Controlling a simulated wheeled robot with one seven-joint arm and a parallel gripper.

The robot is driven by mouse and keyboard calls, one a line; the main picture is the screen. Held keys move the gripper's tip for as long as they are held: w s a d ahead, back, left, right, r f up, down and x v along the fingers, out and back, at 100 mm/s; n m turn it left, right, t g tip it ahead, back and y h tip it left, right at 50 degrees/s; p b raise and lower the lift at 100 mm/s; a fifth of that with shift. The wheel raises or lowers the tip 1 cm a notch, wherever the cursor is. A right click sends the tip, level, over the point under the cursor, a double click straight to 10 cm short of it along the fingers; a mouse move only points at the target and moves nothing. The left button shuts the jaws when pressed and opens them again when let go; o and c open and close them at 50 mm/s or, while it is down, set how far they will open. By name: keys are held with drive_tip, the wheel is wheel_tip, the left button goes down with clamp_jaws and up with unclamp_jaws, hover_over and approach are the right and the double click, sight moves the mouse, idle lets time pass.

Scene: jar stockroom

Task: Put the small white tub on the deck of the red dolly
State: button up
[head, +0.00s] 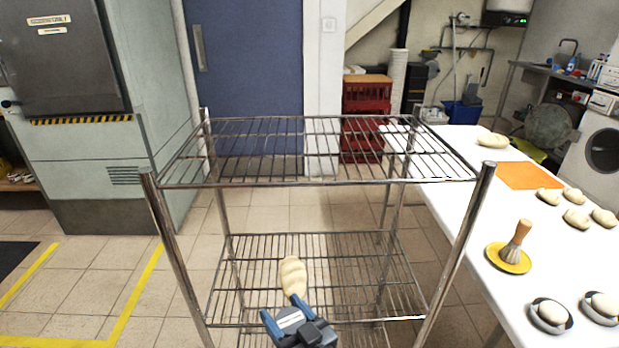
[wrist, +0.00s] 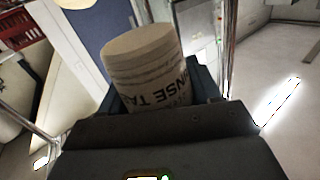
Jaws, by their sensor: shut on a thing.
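My gripper (head: 285,309) is shut on a small off-white tub (head: 292,274), low at the bottom centre of the head view. The wrist view shows the tub (wrist: 148,72) up close, with a ribbed upper part and black lettering, partly hidden behind the gripper body. In the head view the tub overlaps the lower shelf of the wire rack; I cannot tell whether it touches it. I cannot make out a red dolly for certain in either view.
A metal wire rack (head: 310,180) stands directly ahead. Red crates (head: 366,105) are stacked behind it by the blue door (head: 250,75). A long white table (head: 460,195) with dough pieces and a brush runs along the right. Tiled floor at left is clear, with yellow lines.

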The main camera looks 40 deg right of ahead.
drive_tip(key=s+d+r+m+g+h+p, duration=0.1)
drive_tip(key=s+d+r+m+h, duration=0.1)
drive_tip(key=r, duration=0.9)
drive_tip(key=s+d+r+m+h+p, duration=0.1)
drive_tip(key=s+d+r+h+p, duration=0.15)
drive_tip(key=r, duration=0.85)
drive_tip(key=s+d+r+m+g+h, duration=0.1)
drive_tip(key=s+d+r+m+h, duration=0.15)
drive_tip(key=r, duration=0.85)
drive_tip(key=p, duration=0.5)
hover_over(317, 155)
drive_tip(key=shift+w+d, duration=0.1)
drive_tip(key=shift+f, duration=0.4)
drive_tip(key=shift+f+b, duration=0.2)
drive_tip(key=shift+b, duration=0.1)
drive_tip(key=o, duration=1.2)
